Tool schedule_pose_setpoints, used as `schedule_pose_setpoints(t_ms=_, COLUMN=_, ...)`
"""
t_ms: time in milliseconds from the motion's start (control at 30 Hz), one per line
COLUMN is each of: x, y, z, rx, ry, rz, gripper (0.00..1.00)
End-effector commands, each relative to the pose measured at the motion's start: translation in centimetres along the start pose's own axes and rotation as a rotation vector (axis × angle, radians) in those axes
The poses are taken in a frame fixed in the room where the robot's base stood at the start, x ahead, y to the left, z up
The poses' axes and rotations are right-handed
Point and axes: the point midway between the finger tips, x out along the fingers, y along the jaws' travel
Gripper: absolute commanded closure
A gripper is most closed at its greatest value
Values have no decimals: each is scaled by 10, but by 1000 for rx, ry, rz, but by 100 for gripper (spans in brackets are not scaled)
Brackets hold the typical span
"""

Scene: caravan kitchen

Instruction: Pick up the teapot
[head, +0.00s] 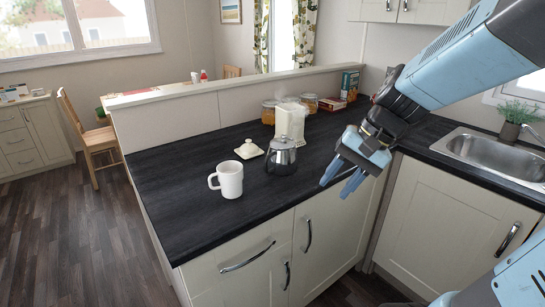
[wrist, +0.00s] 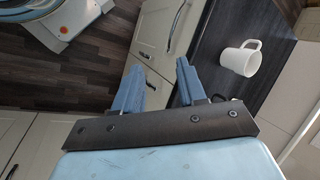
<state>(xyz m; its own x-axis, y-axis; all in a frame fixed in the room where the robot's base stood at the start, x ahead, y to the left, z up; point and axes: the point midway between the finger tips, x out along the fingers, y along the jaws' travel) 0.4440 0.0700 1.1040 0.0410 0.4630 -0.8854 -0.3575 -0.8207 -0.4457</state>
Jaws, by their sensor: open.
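A dark, shiny teapot (head: 281,158) with a silvery lid stands upright on the black worktop (head: 185,170) in the head view. My gripper (head: 338,189), with blue fingers, is open and empty to the right of the teapot, over the worktop's front edge. A clear gap lies between the fingers and the teapot. In the wrist view my gripper's fingers (wrist: 157,84) are spread apart with nothing between them. The teapot is mostly or wholly hidden there; a small dark curved piece by the right finger may be part of it.
A white mug (head: 230,180) stands left of the teapot and also shows in the wrist view (wrist: 238,60). A cream lidded dish (head: 249,149) and a cream toaster-like box (head: 290,121) stand close behind. Jars (head: 269,112) line the back. A sink (head: 492,155) is at right.

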Motion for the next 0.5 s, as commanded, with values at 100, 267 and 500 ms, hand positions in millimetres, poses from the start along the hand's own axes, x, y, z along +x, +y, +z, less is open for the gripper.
schedule_pose_setpoints(t_ms=100, x=19, y=-13, z=-12, rx=120, ry=-107, rz=-86, gripper=59)
schedule_pose_setpoints(t_ms=267, x=39, y=-31, z=-29, rx=281, ry=-234, rz=-211, gripper=59)
schedule_pose_setpoints(t_ms=500, x=65, y=-53, z=-67, rx=530, ry=-400, rz=-406, gripper=59)
